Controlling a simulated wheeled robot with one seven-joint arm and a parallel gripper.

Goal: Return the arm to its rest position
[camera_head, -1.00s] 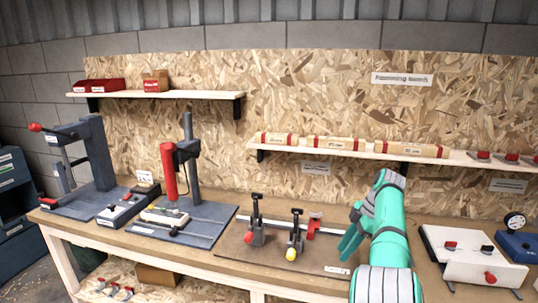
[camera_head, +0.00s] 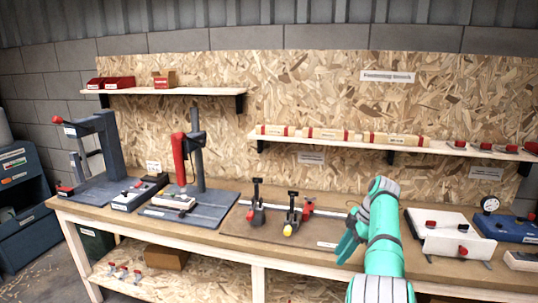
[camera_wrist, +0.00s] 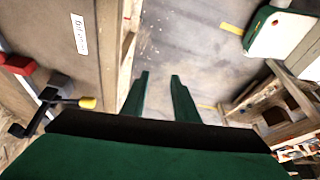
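My arm is green with grey bands and rises in front of the right part of the bench in the head view. My gripper (camera_head: 347,246) hangs at its left side, near the bench's front edge. In the wrist view its two dark green fingers (camera_wrist: 160,98) stand apart with bare floor between them, so it is open and empty. The workbench top (camera_head: 330,262) lies beside and behind it.
Toggle clamps (camera_head: 292,216) stand on a brown board left of my gripper. A white fixture box (camera_head: 452,236) is right of my arm. Two presses (camera_head: 195,160) fill the bench's left. Floor (camera_wrist: 190,40) shows below my fingers.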

